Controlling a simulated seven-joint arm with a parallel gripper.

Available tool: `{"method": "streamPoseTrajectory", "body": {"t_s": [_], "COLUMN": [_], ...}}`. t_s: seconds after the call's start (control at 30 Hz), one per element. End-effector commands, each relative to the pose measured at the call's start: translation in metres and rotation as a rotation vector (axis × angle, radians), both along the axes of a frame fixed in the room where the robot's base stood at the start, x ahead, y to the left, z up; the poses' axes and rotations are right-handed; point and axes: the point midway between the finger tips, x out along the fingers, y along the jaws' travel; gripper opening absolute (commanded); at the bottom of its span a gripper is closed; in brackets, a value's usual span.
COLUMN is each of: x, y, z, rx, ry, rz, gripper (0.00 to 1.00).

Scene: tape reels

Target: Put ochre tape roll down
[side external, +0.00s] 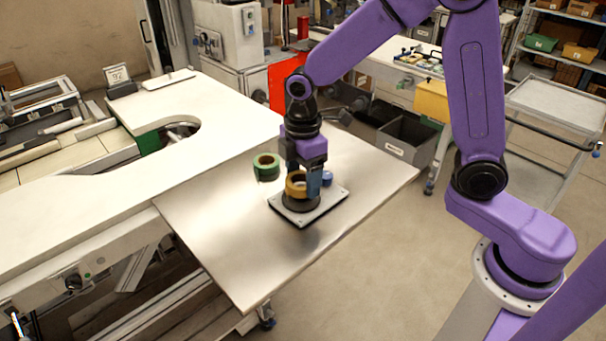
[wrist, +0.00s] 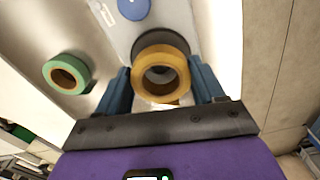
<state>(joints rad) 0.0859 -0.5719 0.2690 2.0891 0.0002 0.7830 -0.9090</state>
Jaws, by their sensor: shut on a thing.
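The ochre tape roll (side external: 292,190) is held between the two blue fingers of my gripper (side external: 303,183). In the wrist view my gripper (wrist: 160,78) has one finger on each side of the ochre roll (wrist: 182,74). The roll is above a dark round base (side external: 300,204) on a light plate (side external: 302,219). In the wrist view the roll covers part of this grey base (wrist: 160,37). I cannot tell whether the roll touches it.
A green tape roll (side external: 266,168) lies on the metal table (side external: 220,220) left of the plate; it also shows in the wrist view (wrist: 52,77). A blue round piece (side external: 327,178) is on the plate's far side. The table's front is clear.

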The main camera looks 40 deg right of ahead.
Motion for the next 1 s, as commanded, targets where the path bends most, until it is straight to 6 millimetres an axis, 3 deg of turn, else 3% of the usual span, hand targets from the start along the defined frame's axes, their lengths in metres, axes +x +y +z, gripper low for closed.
{"method": "streamPoseTrajectory", "body": {"t_s": [0.73, 0.77, 0.83, 1.0], "x": [0.0, 0.0, 0.0, 0.0], "y": [0.0, 0.0, 0.0, 0.0], "z": [-0.012, -0.012, -0.011, -0.011], "rx": [0.0, 0.0, 0.0, 0.0], "ry": [0.0, 0.0, 0.0, 0.0], "rz": [0.0, 0.0, 0.0, 0.0], "gripper": [0.39, 0.71, 0.94, 0.94]}}
